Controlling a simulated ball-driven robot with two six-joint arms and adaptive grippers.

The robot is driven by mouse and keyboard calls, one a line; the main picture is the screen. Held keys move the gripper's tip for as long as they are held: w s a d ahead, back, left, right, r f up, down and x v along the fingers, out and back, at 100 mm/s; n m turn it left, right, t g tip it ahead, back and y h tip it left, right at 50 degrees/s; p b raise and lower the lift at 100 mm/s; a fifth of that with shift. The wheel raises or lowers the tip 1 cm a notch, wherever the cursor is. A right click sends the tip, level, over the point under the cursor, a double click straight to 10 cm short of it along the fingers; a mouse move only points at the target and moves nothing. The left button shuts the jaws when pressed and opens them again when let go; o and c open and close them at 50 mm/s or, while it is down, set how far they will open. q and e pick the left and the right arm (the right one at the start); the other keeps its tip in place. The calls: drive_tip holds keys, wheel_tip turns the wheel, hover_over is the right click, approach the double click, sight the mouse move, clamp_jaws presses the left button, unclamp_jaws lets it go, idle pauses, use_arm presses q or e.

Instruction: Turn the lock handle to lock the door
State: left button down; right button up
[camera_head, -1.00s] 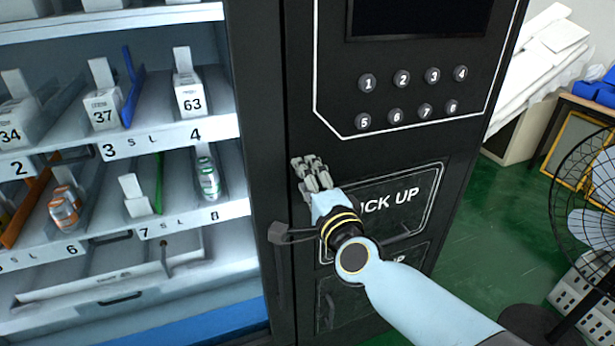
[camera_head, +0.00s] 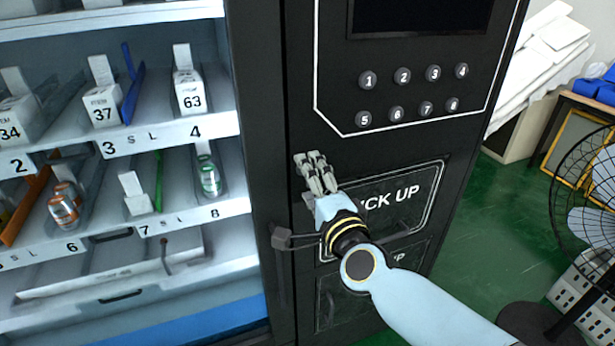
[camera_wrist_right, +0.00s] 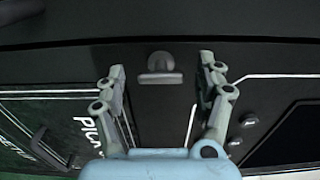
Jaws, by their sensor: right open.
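The lock handle (camera_wrist_right: 160,71) is a small dark grey T-shaped piece on the machine's black front (camera_head: 262,130). In the right wrist view it sits centred between the two fingers of my right gripper (camera_wrist_right: 161,66), with visible gaps on both sides. The fingers do not appear to touch it. In the head view my right gripper (camera_head: 315,172) is at the black front, left of the PICK UP panel, and I cannot make out the handle there. My left gripper is in neither view.
Lit shelves with numbered boxes and bottles (camera_head: 209,178) stand to the left. Number buttons (camera_head: 402,77) and a dark screen (camera_head: 420,15) are above the gripper. The PICK UP panel (camera_head: 420,190) lies to its right. A fan (camera_head: 590,190) stands at the far right.

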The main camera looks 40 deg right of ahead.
drive_tip(key=v, duration=1)
drive_tip(key=shift+s, duration=0.25)
drive_tip(key=shift+a, duration=0.1)
drive_tip(key=s+f+n+g+y+b, duration=0.1)
drive_tip(key=s+f+n+g+b, duration=0.3)
drive_tip(key=f, duration=1)
drive_tip(key=s+f+n+g+y+b, duration=0.1)
drive_tip(key=s+f+n+b, duration=0.3)
drive_tip(key=f, duration=1)
drive_tip(key=s+f+n+g+y+b, duration=0.15)
drive_tip(key=f+b, duration=0.45)
drive_tip(key=f, duration=0.8)
drive_tip(key=s+d+f+n+g+b, duration=0.25)
drive_tip(key=s+f+n+g, duration=0.35)
drive_tip(key=s+f, duration=0.75)
drive_tip(key=s+f+n+g, duration=0.4)
drive_tip(key=s+n, duration=0.1)
drive_tip(key=s, duration=0.8)
drive_tip(key=shift+d, duration=0.35)
